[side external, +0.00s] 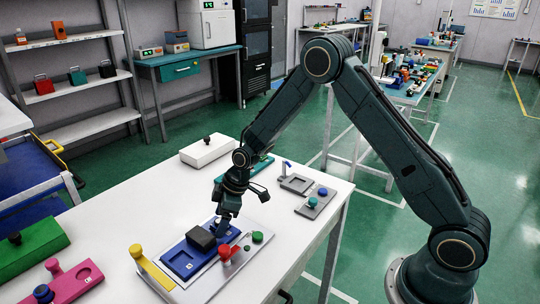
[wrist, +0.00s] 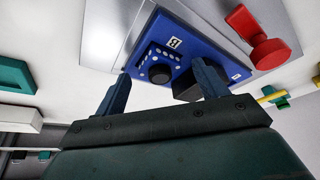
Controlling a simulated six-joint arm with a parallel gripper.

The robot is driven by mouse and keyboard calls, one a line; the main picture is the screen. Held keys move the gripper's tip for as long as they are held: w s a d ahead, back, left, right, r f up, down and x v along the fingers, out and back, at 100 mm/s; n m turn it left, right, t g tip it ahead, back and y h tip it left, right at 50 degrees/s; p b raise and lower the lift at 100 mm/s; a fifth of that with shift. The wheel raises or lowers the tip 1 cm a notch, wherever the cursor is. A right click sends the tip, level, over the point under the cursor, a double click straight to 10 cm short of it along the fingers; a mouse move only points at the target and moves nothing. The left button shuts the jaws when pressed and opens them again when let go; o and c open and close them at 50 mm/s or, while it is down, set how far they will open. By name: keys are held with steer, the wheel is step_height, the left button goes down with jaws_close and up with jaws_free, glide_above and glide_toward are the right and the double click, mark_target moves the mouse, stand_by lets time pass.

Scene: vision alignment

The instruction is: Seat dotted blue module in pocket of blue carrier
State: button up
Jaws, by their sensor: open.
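The blue carrier (side external: 172,259) lies on a grey plate on the white table, with an open recess at its near end in the side view. In the wrist view the blue carrier (wrist: 205,52) carries a white letter label. The dotted blue module (wrist: 145,68), with white dots and a black knob, shows between my fingertips; whether it lies in a pocket I cannot tell. In the side view my gripper hides it. My gripper (wrist: 163,70) is open, its fingers apart on either side of the knob; it also shows in the side view (side external: 226,222).
A black block (side external: 201,238) stands on the carrier, close to my right finger in the wrist view. A red knobbed part (side external: 226,254), a green knob (side external: 257,237) and a yellow bar (side external: 150,268) surround the carrier. A white block (side external: 206,151) lies behind.

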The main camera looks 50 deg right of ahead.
steer(key=shift+r, duration=0.15)
steer(key=v, duration=1.2)
steer(key=shift+r, duration=0.1)
stand_by(0.5)
steer(key=s+r+m+t+h, duration=0.15)
steer(key=s+r+m, duration=0.25)
steer(key=s+r, duration=1)
steer(key=s+d+r+m+h, duration=0.1)
steer(key=s+m, duration=0.4)
steer(key=s, duration=1.1)
steer(key=shift+s+d+r+t+h, duration=0.25)
steer(key=shift+d+r+t+h, duration=0.15)
steer(key=shift+d+r, duration=0.25)
